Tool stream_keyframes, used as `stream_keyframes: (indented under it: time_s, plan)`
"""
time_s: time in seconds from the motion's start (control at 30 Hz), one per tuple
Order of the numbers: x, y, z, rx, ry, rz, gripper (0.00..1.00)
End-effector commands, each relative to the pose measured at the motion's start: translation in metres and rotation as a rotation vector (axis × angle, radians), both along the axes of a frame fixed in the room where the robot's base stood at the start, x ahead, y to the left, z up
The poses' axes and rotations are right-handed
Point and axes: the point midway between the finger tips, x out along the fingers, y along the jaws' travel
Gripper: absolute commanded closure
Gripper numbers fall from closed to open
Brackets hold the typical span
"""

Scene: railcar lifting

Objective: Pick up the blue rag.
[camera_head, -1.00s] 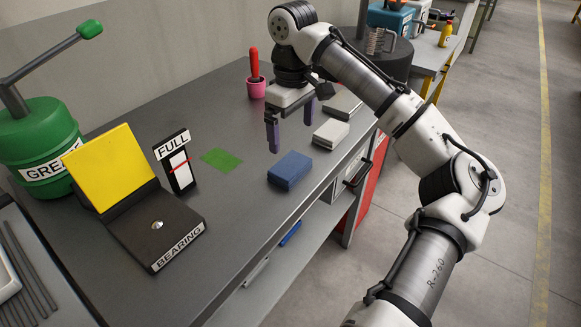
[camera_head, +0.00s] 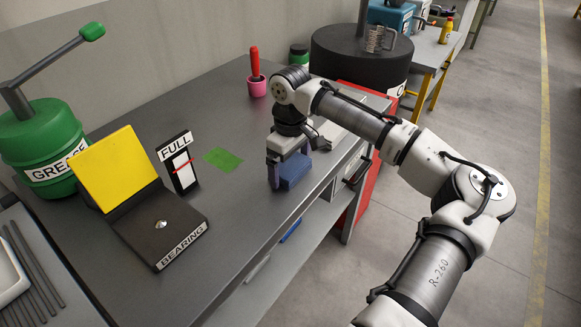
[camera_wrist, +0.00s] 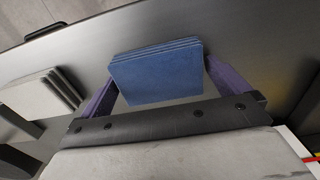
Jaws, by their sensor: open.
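The blue rag (camera_head: 293,170) is a folded, layered block lying on the grey workbench near its front edge. My gripper (camera_head: 289,184) is lowered over it, with its purple fingers pointing down. In the wrist view the blue rag (camera_wrist: 157,72) lies between the two open fingers (camera_wrist: 162,80), with a gap showing on its left side and the right finger close to its edge. The fingers are not closed on it. In the head view my gripper hides part of the rag.
A grey rag stack (camera_wrist: 42,93) lies beside the blue one. A green GREASE drum (camera_head: 45,150) stands at left.

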Motion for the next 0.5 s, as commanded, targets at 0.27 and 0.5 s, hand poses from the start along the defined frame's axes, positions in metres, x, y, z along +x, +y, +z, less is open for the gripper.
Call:
stream_keyframes:
  time_s: [0.27,0.5]
  plan:
    - [0.0,0.0,0.0002,0.0,0.0,0.0,0.25]
    - [0.0001,0.0001,0.0005,0.0,0.0,0.0,0.32]
